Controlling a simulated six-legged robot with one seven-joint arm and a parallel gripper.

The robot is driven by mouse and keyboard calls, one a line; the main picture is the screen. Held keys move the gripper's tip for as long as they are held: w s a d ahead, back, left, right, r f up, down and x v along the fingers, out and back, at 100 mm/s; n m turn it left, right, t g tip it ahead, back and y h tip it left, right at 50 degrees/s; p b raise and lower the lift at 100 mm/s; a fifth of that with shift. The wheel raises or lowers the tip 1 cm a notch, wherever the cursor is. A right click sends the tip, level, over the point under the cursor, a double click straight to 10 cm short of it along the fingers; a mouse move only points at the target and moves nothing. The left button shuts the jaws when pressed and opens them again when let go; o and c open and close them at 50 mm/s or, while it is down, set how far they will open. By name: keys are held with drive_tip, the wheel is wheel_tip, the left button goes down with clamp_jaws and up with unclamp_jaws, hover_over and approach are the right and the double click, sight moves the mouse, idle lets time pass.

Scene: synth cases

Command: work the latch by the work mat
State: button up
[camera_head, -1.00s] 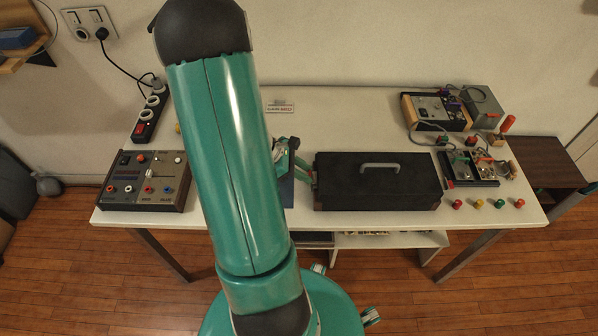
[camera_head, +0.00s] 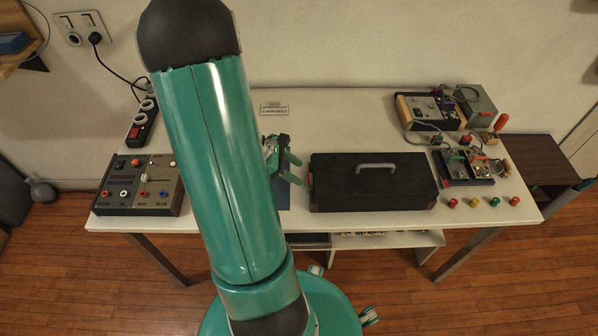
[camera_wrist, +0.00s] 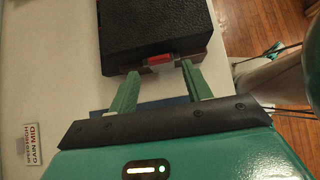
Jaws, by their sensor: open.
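A black case (camera_head: 375,183) with a grey top handle stands on the white table. Its red latch (camera_wrist: 160,59) is on the end facing my gripper in the wrist view, and a speck of the latch shows in the head view (camera_head: 310,179). My gripper (camera_head: 297,171) is open at that end of the case, above the dark blue work mat (camera_head: 284,196). In the wrist view, my green fingers (camera_wrist: 160,71) are spread on either side of the latch, with nothing between them. I cannot tell whether they touch the case.
A control box (camera_head: 138,185) and a power strip (camera_head: 142,126) are on the left of the table. Electronics boxes (camera_head: 430,111), a dark tray (camera_head: 466,167) and several coloured knobs (camera_head: 494,202) are on the right. A small sign (camera_head: 274,109) lies behind the mat.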

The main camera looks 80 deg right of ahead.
drive_tip(key=v, duration=1.1)
drive_tip(key=shift+w+r, duration=0.2)
drive_tip(key=w+a+r+m+t+h, duration=0.1)
drive_tip(key=w+a+r+t, duration=0.35)
drive_tip(key=w+a, duration=0.35)
drive_tip(key=w+a+r+m+t, duration=0.1)
drive_tip(key=w+a+r+t, duration=0.2)
drive_tip(key=w+a+r, duration=0.5)
drive_tip(key=s+a+r+t+y, duration=0.1)
drive_tip(key=a+r+t, duration=0.1)
drive_tip(key=a, duration=0.9)
drive_tip(key=s+a+r+t+y, duration=0.1)
drive_tip(key=a+r+t+y, duration=0.1)
drive_tip(key=a, duration=0.9)
drive_tip(key=r+t, duration=0.1)
drive_tip(key=t, duration=0.1)
drive_tip(key=shift+m+t, duration=0.3)
drive_tip(key=shift+t, duration=0.05)
drive_tip(key=shift+s+a, duration=0.1)
drive_tip(key=shift+c, duration=1.4)
